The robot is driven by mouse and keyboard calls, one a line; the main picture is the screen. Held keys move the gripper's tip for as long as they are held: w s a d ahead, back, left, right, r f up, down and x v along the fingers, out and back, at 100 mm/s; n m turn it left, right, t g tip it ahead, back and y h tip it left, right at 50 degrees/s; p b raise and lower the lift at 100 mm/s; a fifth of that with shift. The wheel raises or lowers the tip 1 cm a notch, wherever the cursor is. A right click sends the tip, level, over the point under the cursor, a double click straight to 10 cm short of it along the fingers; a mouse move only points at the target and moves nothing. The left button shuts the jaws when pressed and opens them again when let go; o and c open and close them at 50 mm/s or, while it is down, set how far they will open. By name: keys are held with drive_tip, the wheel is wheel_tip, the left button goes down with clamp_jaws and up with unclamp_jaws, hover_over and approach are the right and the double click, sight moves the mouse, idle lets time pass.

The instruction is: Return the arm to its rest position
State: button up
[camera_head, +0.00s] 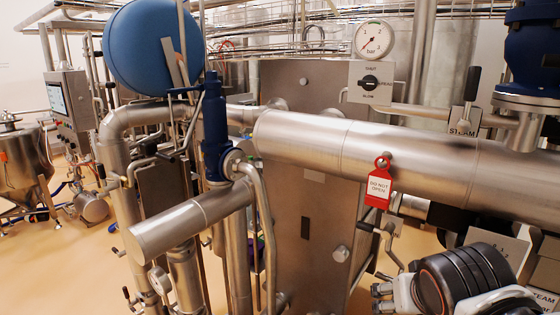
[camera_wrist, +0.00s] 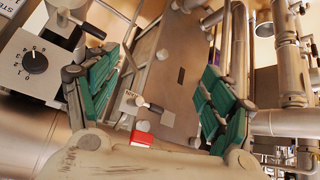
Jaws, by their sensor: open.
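My gripper (camera_wrist: 160,72) shows in the wrist view with its two green-padded fingers spread wide apart. Nothing is between the pads; a flat steel panel (camera_wrist: 170,90) and pipework lie behind the gap. In the head view part of my arm (camera_head: 455,283), black and grey, is at the bottom right, in front of the steel pipes. My gripper cannot be made out in that view. A red tag reading "DO NOT OPEN" (camera_head: 378,188) hangs under the large horizontal pipe, left of and above my arm. A red piece (camera_wrist: 142,138) also shows low in the wrist view.
A thick horizontal pipe (camera_head: 300,140) crosses above my arm. A dial switch (camera_head: 370,82) and pressure gauge (camera_head: 374,40) are above it. A blue tank (camera_head: 153,47) stands at upper left. Bare floor (camera_head: 40,270) shows at lower left.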

drive_tip(key=s+a+f+n+y, duration=0.1)
drive_tip(key=s+a+f+y, duration=0.15)
drive_tip(key=s+f, duration=0.2)
wheel_tip(320, 180, down, 24)
drive_tip(key=b, duration=2.4)
drive_tip(key=shift+a+r+b, duration=0.2)
drive_tip(key=shift+a+b, duration=0.1)
drive_tip(key=shift+b, duration=0.05)
drive_tip(key=shift+h, duration=0.25)
